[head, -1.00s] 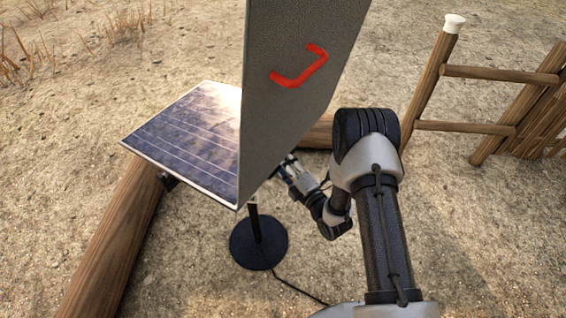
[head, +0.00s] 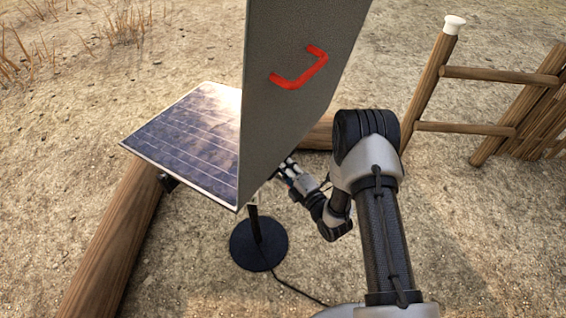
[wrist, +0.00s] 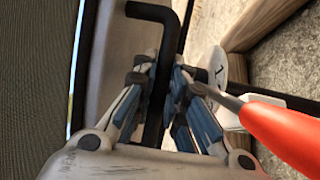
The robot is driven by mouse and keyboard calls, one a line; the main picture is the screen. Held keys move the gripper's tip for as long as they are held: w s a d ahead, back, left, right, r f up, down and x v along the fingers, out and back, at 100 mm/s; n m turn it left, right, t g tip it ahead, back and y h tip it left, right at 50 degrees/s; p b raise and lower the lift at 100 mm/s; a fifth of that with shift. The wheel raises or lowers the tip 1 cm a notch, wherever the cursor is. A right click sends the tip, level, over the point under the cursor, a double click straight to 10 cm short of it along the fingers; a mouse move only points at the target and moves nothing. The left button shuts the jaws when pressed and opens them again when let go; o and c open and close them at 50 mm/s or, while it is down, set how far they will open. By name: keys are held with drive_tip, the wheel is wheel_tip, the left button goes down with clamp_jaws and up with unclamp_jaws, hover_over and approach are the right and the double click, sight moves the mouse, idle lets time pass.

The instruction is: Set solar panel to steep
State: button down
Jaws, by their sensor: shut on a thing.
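The solar panel (head: 185,140) is dark blue with thin pale lines and a light frame. In the head view it is at the left, tilted on a stand with a round black base (head: 258,243). Its right part is hidden behind the grey door-like panel. My gripper (wrist: 162,78) is shut on a bent black bar (wrist: 167,30), with blue-grey fingers on both sides of it. In the head view my gripper (head: 287,172) is at the grey panel's lower right edge, its tips partly hidden.
The grey panel (head: 290,120) with a red handle (head: 300,70) stands in front of the solar panel. A red part on a metal shaft (wrist: 285,130) is close beside my fingers. Logs (head: 115,240) lie left; a wooden fence (head: 490,72) stands right. A cable runs over the sand.

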drive_tip(key=r+p, duration=0.2)
drive_tip(key=r, duration=0.1)
drive_tip(key=r+g+h+p, duration=0.1)
drive_tip(key=r+p, duration=0.2)
drive_tip(key=a+r+n+g+p, duration=0.1)
drive_tip(key=r+p, duration=0.2)
drive_tip(key=shift+w+a+h, duration=0.1)
drive_tip(key=shift+w+h, duration=0.3)
drive_tip(key=shift+n+g+h, duration=0.4)
drive_tip(key=shift+g+h, duration=0.5)
drive_tip(key=r+p, duration=0.1)
drive_tip(key=r, duration=0.1)
drive_tip(key=w+a+r+p, duration=0.1)
drive_tip(key=r+p, duration=0.1)
drive_tip(key=a+r+p, duration=0.1)
drive_tip(key=r, duration=0.1)
drive_tip(key=shift+w+a+p, duration=0.15)
drive_tip(key=shift+w+p, duration=0.05)
drive_tip(key=shift+p, duration=0.1)
drive_tip(key=w+a+r+g+h, duration=0.2)
drive_tip(key=w+a+r, duration=0.4)
drive_tip(key=a+r, duration=0.4)
drive_tip(key=shift+w+a+n+p, duration=0.3)
drive_tip(key=shift+w+a, duration=0.05)
drive_tip(key=shift+r, duration=0.1)
drive_tip(key=c, duration=1.9)
unclamp_jaws()
drive_tip(key=shift+w+a, duration=0.1)
drive_tip(key=shift+c, duration=0.2)
drive_tip(key=o, duration=0.3)
